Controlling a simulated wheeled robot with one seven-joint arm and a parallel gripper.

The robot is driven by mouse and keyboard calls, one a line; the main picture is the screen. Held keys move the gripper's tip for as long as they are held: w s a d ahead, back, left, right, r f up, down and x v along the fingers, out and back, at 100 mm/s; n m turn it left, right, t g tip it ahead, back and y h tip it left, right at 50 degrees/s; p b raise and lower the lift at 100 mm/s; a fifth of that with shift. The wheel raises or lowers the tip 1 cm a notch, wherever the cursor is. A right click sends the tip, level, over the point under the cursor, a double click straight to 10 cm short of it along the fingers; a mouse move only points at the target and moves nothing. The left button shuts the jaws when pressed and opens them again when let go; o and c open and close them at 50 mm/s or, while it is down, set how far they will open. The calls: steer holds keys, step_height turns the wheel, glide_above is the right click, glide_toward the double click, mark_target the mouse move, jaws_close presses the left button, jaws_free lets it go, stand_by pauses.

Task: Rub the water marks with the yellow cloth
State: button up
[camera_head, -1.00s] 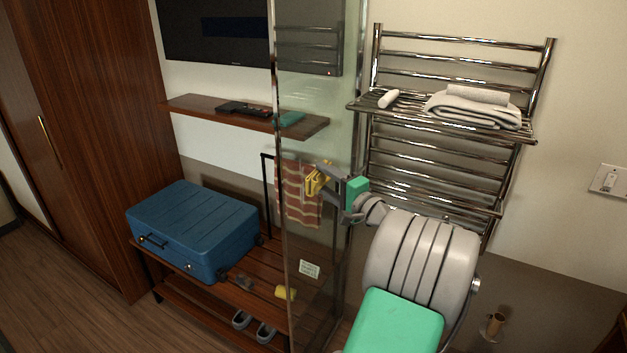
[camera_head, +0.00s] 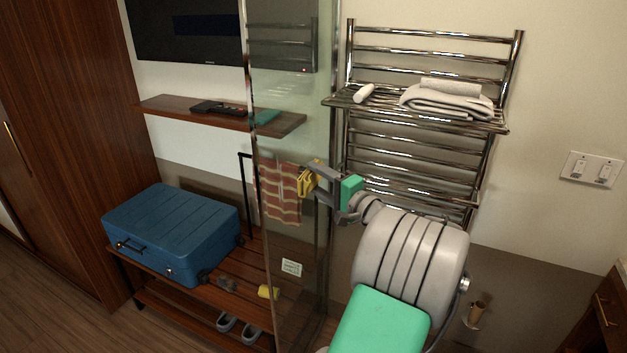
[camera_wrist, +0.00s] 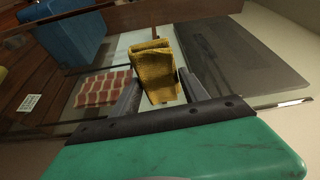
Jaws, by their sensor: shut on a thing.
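A folded yellow cloth (camera_head: 306,181) is held between the fingers of my gripper (camera_head: 314,178), which is shut on it. In the wrist view the cloth (camera_wrist: 154,74) stands out beyond the two grey fingers. The cloth is at or very close to the clear glass panel (camera_head: 288,130); I cannot tell whether it touches. No water marks can be made out on the glass in either view.
A chrome towel rack (camera_head: 420,120) with folded white towels (camera_head: 448,100) stands right behind my arm. A striped towel (camera_head: 279,193) shows through the glass. A blue suitcase (camera_head: 172,232) lies on a slatted wooden bench (camera_head: 250,272). A wooden shelf (camera_head: 220,117) is above.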

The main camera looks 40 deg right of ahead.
steer(key=p, duration=0.2)
glide_toward(279, 187)
steer(key=d, duration=0.3)
steer(key=shift+w+a+r+p, duration=0.15)
steer(key=shift+w+a, duration=0.25)
steer(key=shift+w, duration=0.75)
steer(key=shift+w+a+f+p, duration=0.15)
steer(key=shift+w+a, duration=0.3)
steer(key=shift+w, duration=0.7)
steer(key=shift+w+a+r, duration=0.1)
steer(key=shift+w+a, duration=0.05)
steer(key=shift+w, duration=0.3)
steer(key=shift+w+a, duration=0.2)
steer(key=shift+w, duration=0.25)
